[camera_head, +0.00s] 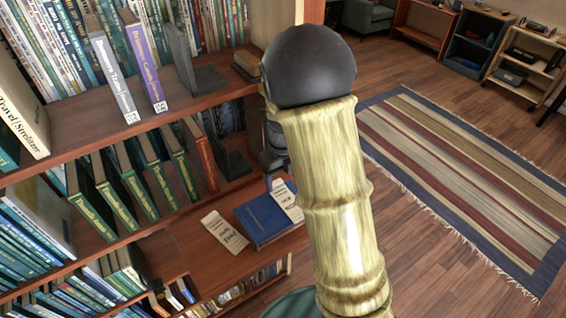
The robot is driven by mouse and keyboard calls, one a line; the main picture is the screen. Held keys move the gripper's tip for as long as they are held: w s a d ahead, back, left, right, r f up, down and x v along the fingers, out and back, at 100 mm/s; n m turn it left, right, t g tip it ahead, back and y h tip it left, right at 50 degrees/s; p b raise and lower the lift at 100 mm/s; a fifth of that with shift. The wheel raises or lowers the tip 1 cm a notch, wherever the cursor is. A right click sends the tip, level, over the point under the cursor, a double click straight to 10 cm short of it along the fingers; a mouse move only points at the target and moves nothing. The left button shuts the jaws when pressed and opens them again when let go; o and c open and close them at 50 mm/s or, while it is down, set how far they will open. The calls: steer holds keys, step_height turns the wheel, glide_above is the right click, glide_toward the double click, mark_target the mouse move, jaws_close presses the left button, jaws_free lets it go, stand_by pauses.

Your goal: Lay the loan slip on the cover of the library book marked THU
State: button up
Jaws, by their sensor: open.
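A blue book (262,219) lies flat on the wooden ledge at the lower middle, its cover facing up. A THU mark cannot be read on it at this size. A white slip with dark print (226,232) lies on the ledge just left of the book. Another pale printed slip (286,199) shows at the book's upper right; I cannot tell whether it rests on the cover or beside it. My gripper (276,178) is open, above and beyond the blue book, mostly hidden behind my own arm. No slip shows between its fingers.
The bookcase fills the left, with upright green-spined books (125,190), a white book (115,80), a purple book (146,62) and a dark bookend (182,62). A striped rug (450,170) lies on open floor at right.

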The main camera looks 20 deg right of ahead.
step_height(320, 180, up, 7)
steer(key=shift+b, duration=0.35)
stand_by(0.4)
steer(key=s+f+n+t, duration=0.1)
steer(key=s+n, duration=0.6)
steer(key=n, duration=0.9)
steer(key=s+f+n+t, duration=0.1)
steer(key=s+n, duration=0.6)
steer(key=n, duration=0.9)
steer(key=shift+s+f+t, duration=0.2)
steer(key=shift+f+t, duration=0.1)
steer(key=shift+f, duration=0.2)
